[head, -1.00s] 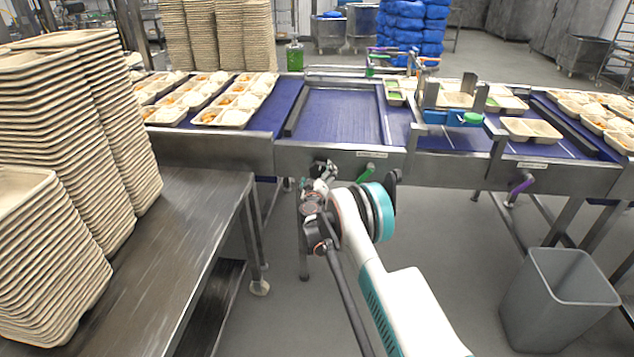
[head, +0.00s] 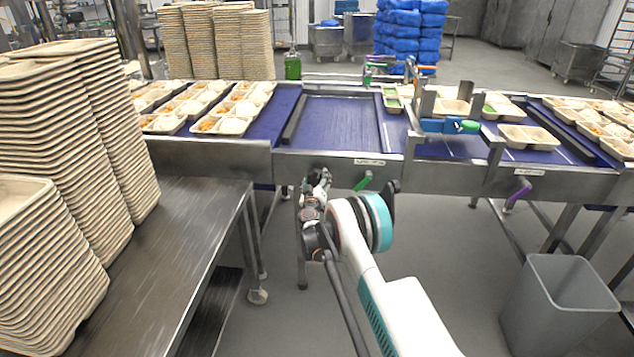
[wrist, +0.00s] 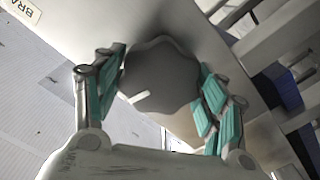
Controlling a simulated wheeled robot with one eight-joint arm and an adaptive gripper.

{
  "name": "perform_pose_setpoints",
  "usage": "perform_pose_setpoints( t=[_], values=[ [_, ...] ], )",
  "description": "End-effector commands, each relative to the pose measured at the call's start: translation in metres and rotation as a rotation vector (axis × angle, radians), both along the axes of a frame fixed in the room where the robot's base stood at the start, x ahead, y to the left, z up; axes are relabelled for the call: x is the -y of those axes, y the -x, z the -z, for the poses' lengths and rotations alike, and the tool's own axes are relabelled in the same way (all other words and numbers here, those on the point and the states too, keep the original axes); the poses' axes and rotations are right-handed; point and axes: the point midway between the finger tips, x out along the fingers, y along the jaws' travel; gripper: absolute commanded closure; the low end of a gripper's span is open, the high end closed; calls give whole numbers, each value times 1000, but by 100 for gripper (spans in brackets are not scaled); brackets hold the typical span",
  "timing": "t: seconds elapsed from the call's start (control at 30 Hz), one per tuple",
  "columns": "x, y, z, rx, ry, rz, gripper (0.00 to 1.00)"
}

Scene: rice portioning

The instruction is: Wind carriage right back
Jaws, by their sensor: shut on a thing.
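In the wrist view a dark grey lobed knob (wrist: 160,75) with a white pointer mark sits between the teal finger pads of my gripper (wrist: 163,92). The gripper is shut on the knob, a pad on each side. In the head view my gripper (head: 318,181) is at the front rail of the conveyor, left of a green handle (head: 363,181), and mostly hides the knob. The carriage (head: 452,106), a metal frame with a blue part and a green knob (head: 469,126), stands over the belt right of centre.
Trays with food (head: 232,122) lie on the left belt, more on the right. Stacked empty trays (head: 75,150) crowd the steel table (head: 180,230) at left. A purple handle (head: 517,191) juts from the right rail. A grey bin (head: 560,300) stands on the floor at right.

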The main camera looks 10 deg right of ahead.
Motion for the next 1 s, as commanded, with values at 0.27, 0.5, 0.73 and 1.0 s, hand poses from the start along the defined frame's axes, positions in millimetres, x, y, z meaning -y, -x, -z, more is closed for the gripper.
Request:
perform_pose_setpoints(
  t=[0.27,0.5,0.73,1.0],
  values=[
    [0,0,0,46,-143,0,55],
    [0,0,1,54,-166,0,55],
    [0,0,1,118,-364,0,55],
    [0,0,1,133,-408,0,55]
  ],
)
